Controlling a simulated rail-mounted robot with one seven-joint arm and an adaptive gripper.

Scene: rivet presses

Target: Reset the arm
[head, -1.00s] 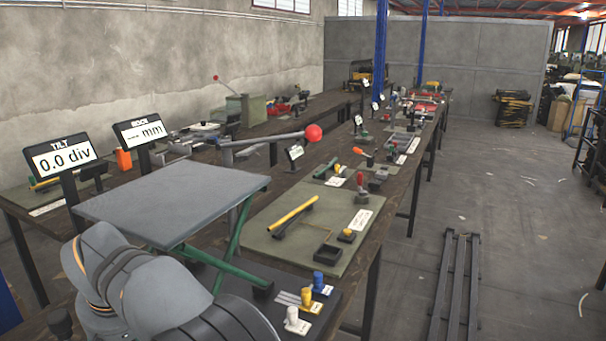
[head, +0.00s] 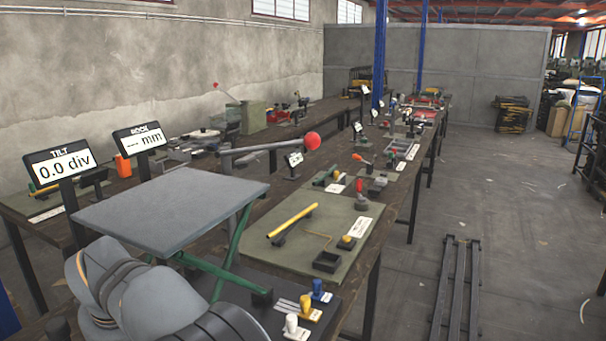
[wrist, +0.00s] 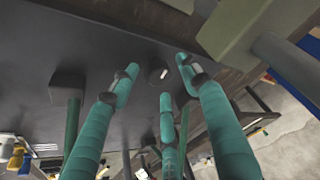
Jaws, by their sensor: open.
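My arm's grey rounded links (head: 140,290) fill the lower left of the head view, in front of the lift table (head: 170,208). My gripper does not show there. In the wrist view my gripper (wrist: 158,72) has teal fingers spread apart, with nothing between them. A dark plate (wrist: 110,40) lies beyond the fingertips, with a small round knob-like part (wrist: 157,70) on it. I cannot tell how far the fingertips are from it.
The lift table has a grey flat top on green legs. White, yellow and blue knobs (head: 304,308) stand at its base. A lever with a red ball (head: 312,141) rises behind it. A mat (head: 340,222) holds a yellow bar (head: 292,219). The aisle floor (head: 520,230) at right is mostly clear.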

